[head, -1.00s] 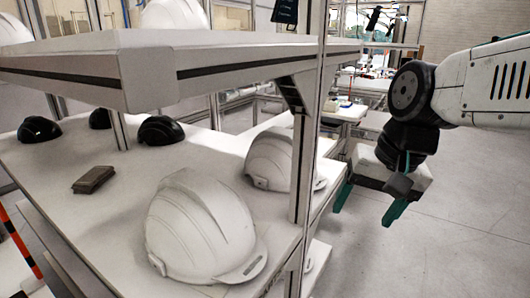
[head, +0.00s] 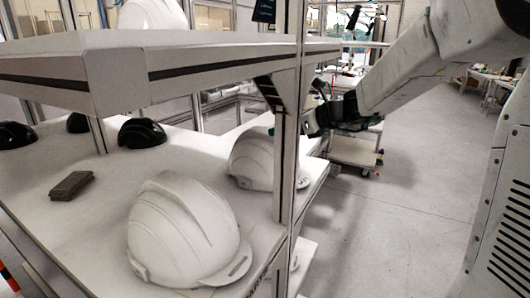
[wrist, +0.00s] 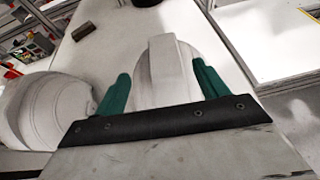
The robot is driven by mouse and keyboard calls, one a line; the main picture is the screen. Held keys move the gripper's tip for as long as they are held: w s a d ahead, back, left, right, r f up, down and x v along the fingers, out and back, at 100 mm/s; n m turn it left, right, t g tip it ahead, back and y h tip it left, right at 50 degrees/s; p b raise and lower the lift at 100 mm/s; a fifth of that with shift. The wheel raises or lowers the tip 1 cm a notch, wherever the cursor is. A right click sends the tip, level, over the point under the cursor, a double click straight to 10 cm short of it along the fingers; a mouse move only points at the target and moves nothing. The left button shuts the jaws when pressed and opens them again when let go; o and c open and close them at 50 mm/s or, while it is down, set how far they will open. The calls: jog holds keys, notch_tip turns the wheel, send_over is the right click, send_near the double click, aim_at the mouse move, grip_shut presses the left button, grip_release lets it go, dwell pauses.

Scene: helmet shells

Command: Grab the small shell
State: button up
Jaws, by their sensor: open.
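Two white helmet shells stand on the lower shelf: a nearer one (head: 180,235) and a farther one (head: 250,160) beside the post. Smaller-looking dark shells (head: 142,132) sit at the back left. I cannot tell for certain which is the small shell. My gripper (wrist: 160,68) is open, its two green fingers spread either side of a white shell (wrist: 168,80) in the wrist view. Contact cannot be told. The other white shell (wrist: 50,110) is to its left. In the head view the post hides most of my gripper; one green fingertip shows above the farther shell.
A grey upright post (head: 288,130) and an upper shelf (head: 120,65) stand close to the arm. A brown-grey block (head: 72,185) lies on the lower shelf (head: 75,225). A cart (head: 355,150) stands behind on open floor.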

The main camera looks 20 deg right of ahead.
aim_at(264, 130)
jog(key=x, duration=0.6)
jog(key=shift+w+d+f, duration=0.1)
jog(key=shift+w+d, duration=0.15)
jog(key=shift+d, duration=0.05)
grip_shut()
jog(key=shift+r, duration=0.2)
